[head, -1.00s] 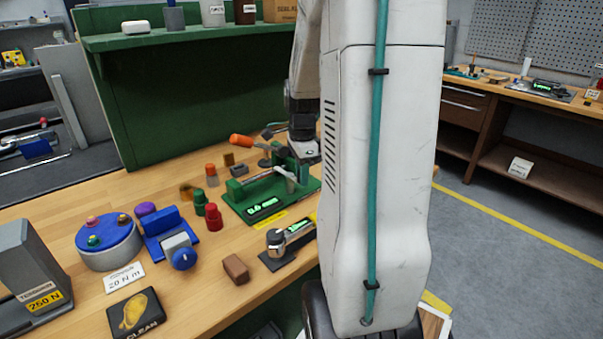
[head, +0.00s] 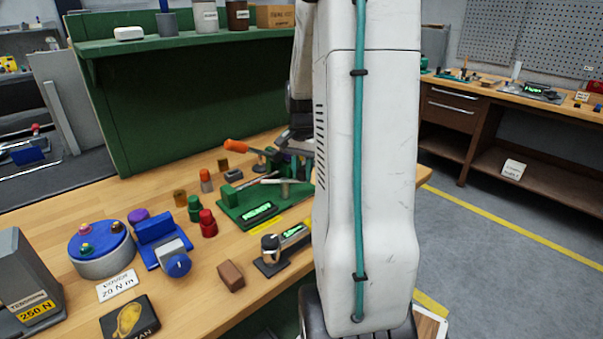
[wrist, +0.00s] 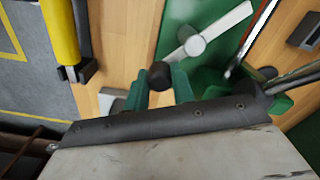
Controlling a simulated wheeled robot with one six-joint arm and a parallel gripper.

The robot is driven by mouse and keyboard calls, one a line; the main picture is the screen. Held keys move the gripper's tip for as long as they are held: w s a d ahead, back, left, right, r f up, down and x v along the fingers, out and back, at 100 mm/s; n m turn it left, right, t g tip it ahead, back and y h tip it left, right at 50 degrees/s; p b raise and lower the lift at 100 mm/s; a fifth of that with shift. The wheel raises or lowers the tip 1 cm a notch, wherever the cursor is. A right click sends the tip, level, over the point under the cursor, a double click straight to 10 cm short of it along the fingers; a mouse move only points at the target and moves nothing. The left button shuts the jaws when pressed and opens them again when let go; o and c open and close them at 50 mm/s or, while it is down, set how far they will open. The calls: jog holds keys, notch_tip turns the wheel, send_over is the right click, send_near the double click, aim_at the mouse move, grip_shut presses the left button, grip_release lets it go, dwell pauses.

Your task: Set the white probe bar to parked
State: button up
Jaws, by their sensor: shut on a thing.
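The white probe bar (wrist: 232,25) lies across a grey round pivot post (wrist: 191,46) on the green fixture (wrist: 212,78). A black knob (wrist: 160,74) is at the bar's near end. My gripper (wrist: 160,84) has its two green fingers on either side of this knob and is shut on it. In the head view the pale bar (head: 298,182) shows on the green fixture (head: 240,203), with my arm hiding its right side. The fixture's small display (head: 258,213) is lit green, its text hard to read.
A black-based device with a knob (head: 272,250) and a brown block (head: 231,276) stand in front of the fixture. Red (head: 208,223) and green (head: 194,207) pieces and an orange-handled tool (head: 237,146) are close by.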

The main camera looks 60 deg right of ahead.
jog(key=shift+w+d+n, duration=0.35)
jog(key=shift+n, duration=0.65)
jog(key=shift+w+d+n, duration=0.3)
jog(key=shift+n, duration=0.7)
jog(key=o, duration=1)
notch_tip(320, 180, up, 8)
jog(key=shift+f, duration=0.1)
